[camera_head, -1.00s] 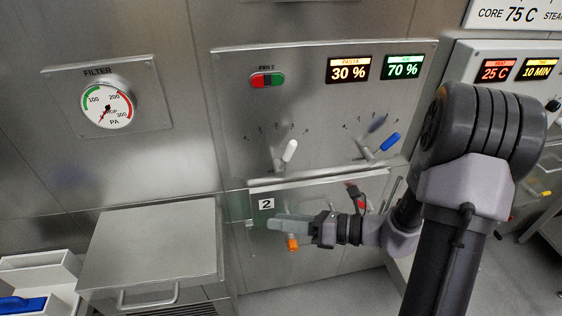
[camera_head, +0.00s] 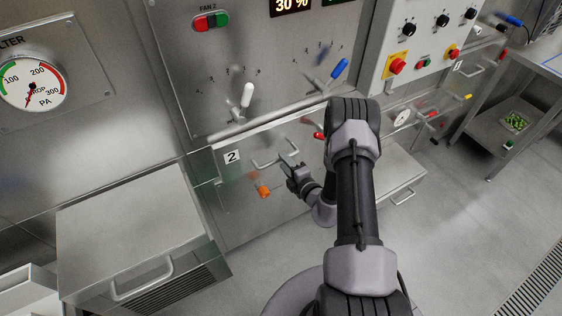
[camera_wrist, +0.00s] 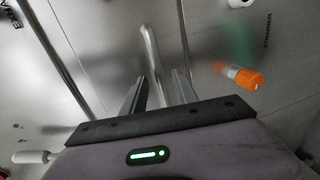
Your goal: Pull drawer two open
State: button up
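Drawer two (camera_head: 226,196) is a steel front with a black-on-white "2" label at its upper left; it looks shut. Its bar handle (camera_head: 264,161) is right of the label. In the wrist view the handle (camera_wrist: 149,45) is a pale upright bar that runs down towards the space between my fingers. My gripper (camera_head: 286,163) is at the right part of the handle, and in the wrist view its two fingers (camera_wrist: 160,85) are spread apart. I cannot tell whether they touch the bar. The fingers' lower parts are hidden behind the wrist housing.
An orange knob (camera_head: 264,191) sticks out below the handle, close by the right finger in the wrist view (camera_wrist: 248,79). White (camera_head: 246,96) and blue (camera_head: 339,69) levers are on the panel above. A steel box with a handle (camera_head: 130,215) stands left.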

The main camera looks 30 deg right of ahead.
jog(key=shift+x, duration=1.55)
grip_shut()
